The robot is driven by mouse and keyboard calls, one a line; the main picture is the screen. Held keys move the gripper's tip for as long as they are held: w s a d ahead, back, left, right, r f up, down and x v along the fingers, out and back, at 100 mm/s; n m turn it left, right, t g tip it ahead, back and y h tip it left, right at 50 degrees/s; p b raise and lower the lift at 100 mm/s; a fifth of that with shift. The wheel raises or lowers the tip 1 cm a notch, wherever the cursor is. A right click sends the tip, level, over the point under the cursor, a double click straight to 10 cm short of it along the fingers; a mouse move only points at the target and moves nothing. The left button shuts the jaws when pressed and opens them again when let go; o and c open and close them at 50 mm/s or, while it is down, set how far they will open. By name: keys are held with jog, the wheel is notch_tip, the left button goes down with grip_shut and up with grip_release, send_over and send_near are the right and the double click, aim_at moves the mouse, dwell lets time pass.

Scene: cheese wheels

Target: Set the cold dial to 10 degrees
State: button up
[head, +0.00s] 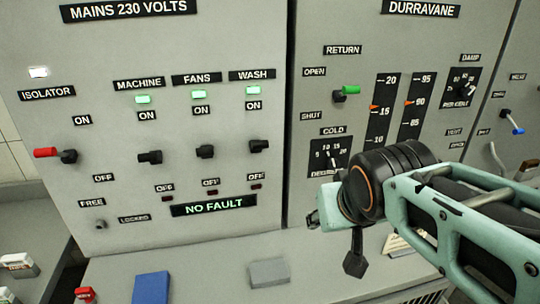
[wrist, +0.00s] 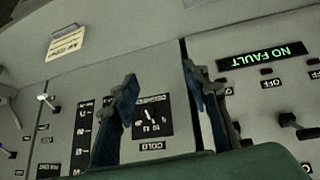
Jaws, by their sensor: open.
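The cold dial (head: 329,157) is a small black square plate with white numbers, under the COLD label on the right-hand panel. Its lower right is close to my arm's wrist in the head view, and its exact pointer reading is too small to tell. In the wrist view, turned upside down, the dial (wrist: 152,117) shows between the two dark fingers of my gripper (wrist: 160,85). The fingers are apart and empty, and no contact with the dial shows. In the head view the fingers are not clear beside the green wrist.
A green-tipped RETURN lever (head: 348,91) and two scales with orange pointers (head: 376,107) sit above the dial. A DAMP dial (head: 463,87) is at upper right. The left panel has switches and a red-tipped isolator (head: 47,153). A blue block (head: 151,287) and a grey block (head: 269,273) lie on the ledge.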

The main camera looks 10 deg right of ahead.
jog(key=shift+g+y, duration=0.4)
jog(key=s+a, duration=0.1)
jog(key=s+a+r+p, duration=0.1)
jog(key=s, duration=0.1)
jog(key=shift+s+a+r, duration=0.15)
jog(key=shift+s+a, duration=0.1)
jog(key=shift+a, duration=0.05)
jog(key=shift+n+g+y, duration=0.3)
jog(key=shift+g, duration=0.2)
jog(key=shift+s+a, duration=1.5)
jog(key=shift+s, duration=0.1)
